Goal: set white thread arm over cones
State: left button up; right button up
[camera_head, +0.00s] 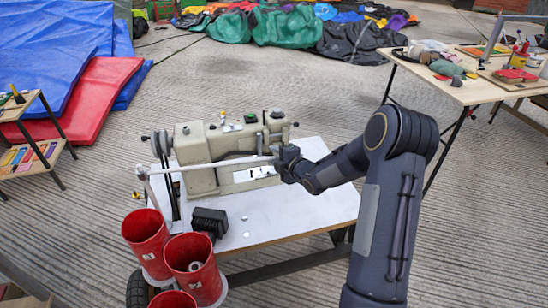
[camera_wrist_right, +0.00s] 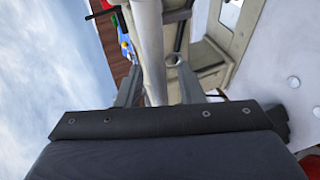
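The white thread arm (camera_head: 215,164) is a thin pale rod. It runs nearly level from a post at the table's left corner, across the front of the sewing machine (camera_head: 215,140), to my right gripper (camera_head: 277,160). In the right wrist view the rod (camera_wrist_right: 150,45) passes between the two fingers of my right gripper (camera_wrist_right: 154,66); whether they press on it I cannot tell. Red cones (camera_head: 146,240) (camera_head: 193,265) (camera_head: 172,300) stand at the lower left, in front of the table and away from the rod. My left gripper is out of view.
The machine stands on a white-topped table (camera_head: 290,210), with a black ribbed block (camera_head: 209,221) at its front left. A wooden table with tools (camera_head: 475,90) is at the right. Folded blue sheets (camera_head: 50,45) and a red mat (camera_head: 90,98) lie at the left.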

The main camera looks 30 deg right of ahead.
jog(key=shift+w+f, duration=0.1)
jog(key=shift+w, duration=0.25)
grip_shut()
